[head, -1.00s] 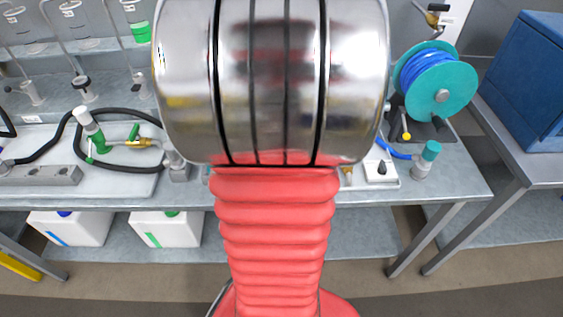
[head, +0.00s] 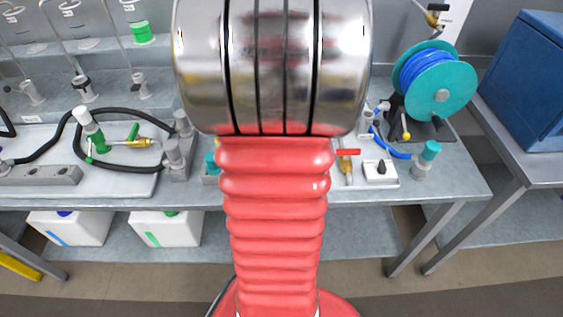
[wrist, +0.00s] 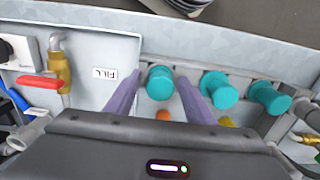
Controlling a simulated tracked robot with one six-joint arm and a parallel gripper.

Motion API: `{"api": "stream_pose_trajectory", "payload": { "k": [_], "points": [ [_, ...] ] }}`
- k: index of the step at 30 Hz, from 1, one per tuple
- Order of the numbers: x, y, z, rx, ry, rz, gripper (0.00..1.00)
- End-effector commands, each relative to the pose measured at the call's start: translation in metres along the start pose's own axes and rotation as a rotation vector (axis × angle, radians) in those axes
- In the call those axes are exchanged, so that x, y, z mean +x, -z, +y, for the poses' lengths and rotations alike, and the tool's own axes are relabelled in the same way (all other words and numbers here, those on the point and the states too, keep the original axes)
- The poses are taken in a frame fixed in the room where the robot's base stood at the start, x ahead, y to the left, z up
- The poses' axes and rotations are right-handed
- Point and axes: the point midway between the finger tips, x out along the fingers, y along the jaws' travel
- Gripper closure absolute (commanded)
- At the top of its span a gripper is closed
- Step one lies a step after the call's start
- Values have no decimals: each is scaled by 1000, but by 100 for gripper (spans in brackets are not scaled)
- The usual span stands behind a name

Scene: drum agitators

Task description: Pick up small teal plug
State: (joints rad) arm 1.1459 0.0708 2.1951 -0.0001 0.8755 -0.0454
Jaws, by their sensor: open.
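In the wrist view, three teal plugs stand in a row: a left one (wrist: 160,83), a middle one (wrist: 220,86) and a right one (wrist: 270,97). In the head view, a teal piece (head: 211,162) shows at the left edge of my arm. My arm hides the gripper there.
A brass valve with a red handle (wrist: 40,80) stands left of the fingers, beside a FILL label (wrist: 105,73). An orange piece (wrist: 163,115) lies below the left plug. A teal hose reel (head: 441,89) and a teal-capped fitting (head: 431,151) stand at the bench's right.

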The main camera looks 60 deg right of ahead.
Motion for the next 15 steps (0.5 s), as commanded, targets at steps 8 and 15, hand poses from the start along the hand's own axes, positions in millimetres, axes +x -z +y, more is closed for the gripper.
{"api": "stream_pose_trajectory", "payload": {
  "k": [8,15],
  "points": [
    [0,0,0,0,0,0,54],
    [0,0,0,1,0,0,71]
  ]
}}
